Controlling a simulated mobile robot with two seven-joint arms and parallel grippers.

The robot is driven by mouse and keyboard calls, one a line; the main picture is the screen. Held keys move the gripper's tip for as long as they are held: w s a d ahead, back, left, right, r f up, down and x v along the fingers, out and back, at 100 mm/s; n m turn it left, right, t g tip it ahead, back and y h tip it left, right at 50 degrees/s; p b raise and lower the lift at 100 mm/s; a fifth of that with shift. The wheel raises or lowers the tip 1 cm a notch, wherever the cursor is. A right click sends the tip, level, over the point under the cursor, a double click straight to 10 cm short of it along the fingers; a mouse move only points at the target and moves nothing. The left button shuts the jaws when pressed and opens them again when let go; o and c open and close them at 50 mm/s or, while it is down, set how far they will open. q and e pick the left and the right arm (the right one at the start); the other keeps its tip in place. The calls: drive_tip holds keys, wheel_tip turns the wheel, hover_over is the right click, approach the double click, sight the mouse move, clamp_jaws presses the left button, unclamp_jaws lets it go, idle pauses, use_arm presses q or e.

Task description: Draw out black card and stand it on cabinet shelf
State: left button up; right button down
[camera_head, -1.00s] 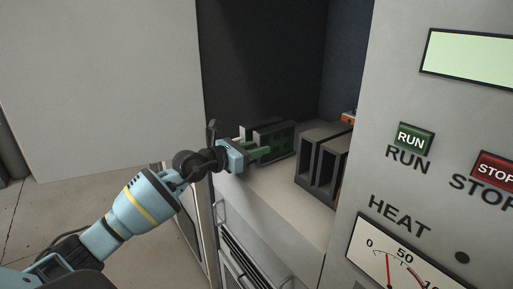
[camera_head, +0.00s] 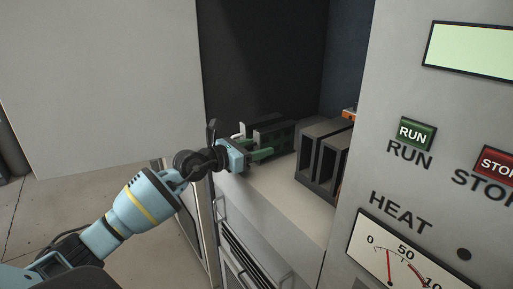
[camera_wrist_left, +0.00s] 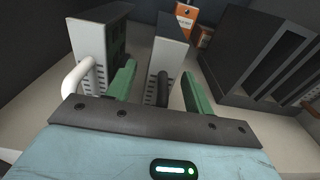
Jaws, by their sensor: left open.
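The card with the black handle (camera_wrist_left: 168,45) stands upright on the cabinet shelf (camera_head: 285,190), its pale edge facing me. Its black loop handle (camera_wrist_left: 162,88) lies between the green fingers of my left gripper (camera_wrist_left: 158,82), which is open around it. In the head view the left gripper (camera_head: 257,148) is low over the shelf, at the near end of the cards. A second card with a white handle (camera_wrist_left: 100,42) stands just left of the black one. The gripper partly hides both cards in the head view. My right gripper is not in view.
A dark slotted rack (camera_head: 322,155) stands to the right of the cards; it also shows in the wrist view (camera_wrist_left: 250,55). An orange item (camera_head: 349,115) is behind it. A panel with RUN and STOP buttons (camera_head: 415,134) fills the right. The front shelf strip is clear.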

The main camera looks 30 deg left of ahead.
use_arm(q)
drive_tip(key=v, duration=0.6)
drive_tip(key=shift+s+f, duration=0.1)
drive_tip(key=shift+v, duration=0.8)
